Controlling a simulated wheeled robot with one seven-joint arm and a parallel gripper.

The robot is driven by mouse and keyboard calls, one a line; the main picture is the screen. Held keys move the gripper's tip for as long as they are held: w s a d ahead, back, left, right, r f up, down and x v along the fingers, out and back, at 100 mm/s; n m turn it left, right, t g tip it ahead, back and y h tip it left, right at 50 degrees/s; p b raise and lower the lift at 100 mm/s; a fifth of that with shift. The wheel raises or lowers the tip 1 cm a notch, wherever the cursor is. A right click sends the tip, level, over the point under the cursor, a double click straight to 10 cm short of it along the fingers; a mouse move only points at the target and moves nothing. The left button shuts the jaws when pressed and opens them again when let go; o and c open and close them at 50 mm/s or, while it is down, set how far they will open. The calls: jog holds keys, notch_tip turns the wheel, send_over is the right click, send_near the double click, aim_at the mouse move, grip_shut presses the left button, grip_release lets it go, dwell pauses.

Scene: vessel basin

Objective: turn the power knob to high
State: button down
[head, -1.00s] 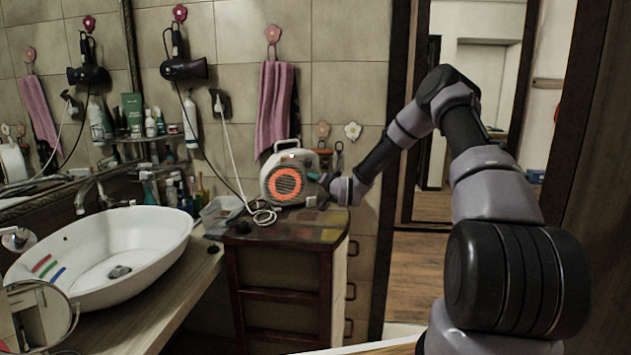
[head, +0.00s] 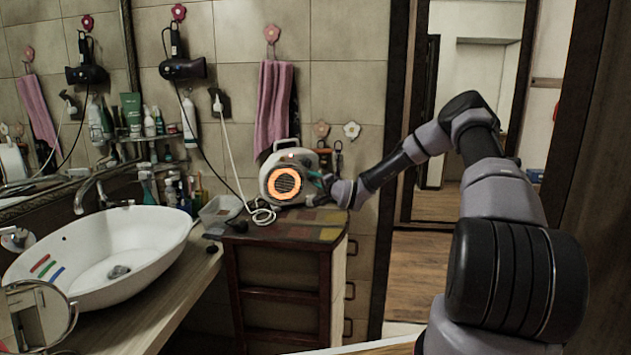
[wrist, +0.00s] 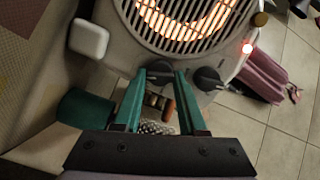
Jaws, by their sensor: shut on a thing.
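The heater (head: 283,183) is a pale, rounded box with a handle and a glowing orange grille. It stands on the small cabinet and also fills the top of the wrist view (wrist: 120,50). Two dark knobs sit below its grille in the wrist view. My gripper (wrist: 160,75) has its green fingers on both sides of the left knob (wrist: 160,69), shut on it. The right knob (wrist: 208,78) is just outside the right finger. A red light (wrist: 247,48) glows beside the grille. Knob labels are not readable, so I cannot tell which is power.
The cabinet top (head: 300,232) has a coiled white cord (head: 263,216) left of the heater. A clear tray (head: 220,210) and a white basin (head: 100,255) lie further left. A pink towel (head: 273,110) hangs behind. Open doorway space is to the right.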

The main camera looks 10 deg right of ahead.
jog(key=shift+c, duration=2.3)
grip_release()
jog(key=v, duration=1)
jog(key=shift+s+d, duration=0.2)
jog(key=shift+s, duration=0.2)
jog(key=shift+f, duration=0.1)
